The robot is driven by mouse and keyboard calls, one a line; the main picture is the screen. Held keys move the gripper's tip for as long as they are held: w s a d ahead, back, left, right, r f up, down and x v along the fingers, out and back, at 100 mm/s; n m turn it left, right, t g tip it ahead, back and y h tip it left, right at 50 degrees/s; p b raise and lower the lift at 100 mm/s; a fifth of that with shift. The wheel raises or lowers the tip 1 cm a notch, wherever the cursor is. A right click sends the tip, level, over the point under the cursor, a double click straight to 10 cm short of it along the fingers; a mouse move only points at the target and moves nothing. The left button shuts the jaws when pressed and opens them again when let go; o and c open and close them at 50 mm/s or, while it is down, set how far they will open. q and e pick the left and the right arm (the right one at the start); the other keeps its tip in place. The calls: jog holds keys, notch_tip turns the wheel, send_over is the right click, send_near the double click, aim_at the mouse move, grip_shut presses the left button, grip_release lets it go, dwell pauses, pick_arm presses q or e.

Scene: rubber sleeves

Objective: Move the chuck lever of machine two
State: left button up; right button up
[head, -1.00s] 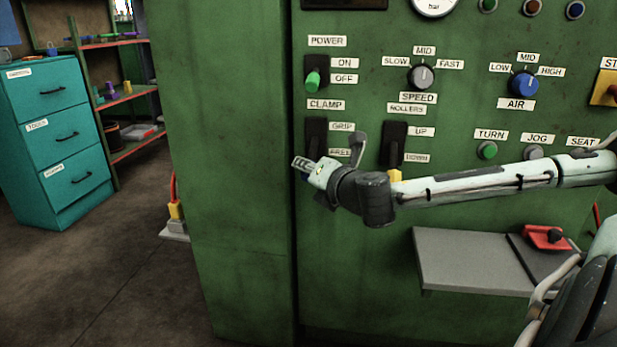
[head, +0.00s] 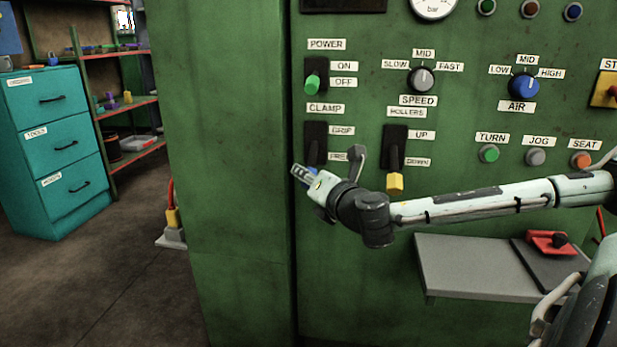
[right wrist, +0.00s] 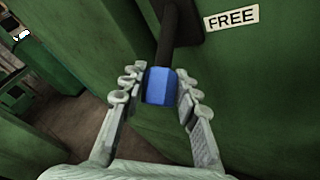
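The lever under the CLAMP label is a dark bar on a black plate (head: 316,136), between the GRIP and FREE labels. It points down, towards FREE. Its blue knob (right wrist: 160,86) shows in the right wrist view below the FREE label. My right gripper (head: 304,175) is at this knob in the head view and hides most of it. In the right wrist view, the right gripper (right wrist: 164,82) is open, with one finger on each side of the knob. Whether either finger touches it is unclear. My left gripper is not in view.
The ROLLERS lever with a yellow knob (head: 395,183) is just right of my right gripper. The green machine panel holds dials and buttons above. A grey shelf (head: 465,270) with a red item (head: 548,240) juts out below my arm. Teal drawers (head: 55,150) stand far left.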

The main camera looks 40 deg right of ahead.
aim_at(308, 167)
jog(key=o, duration=0.3)
jog(key=shift+r, duration=0.1)
notch_tip(308, 167, up, 10)
jog(key=shift+r, duration=0.1)
dwell(0.4)
jog(key=s+d+r+p, duration=0.1)
jog(key=s+r+p, duration=0.4)
jog(key=r, duration=0.1)
jog(key=shift+s+d+r, duration=0.15)
jog(key=shift+d+r, duration=0.05)
jog(key=shift+r, duration=0.15)
dwell(0.6)
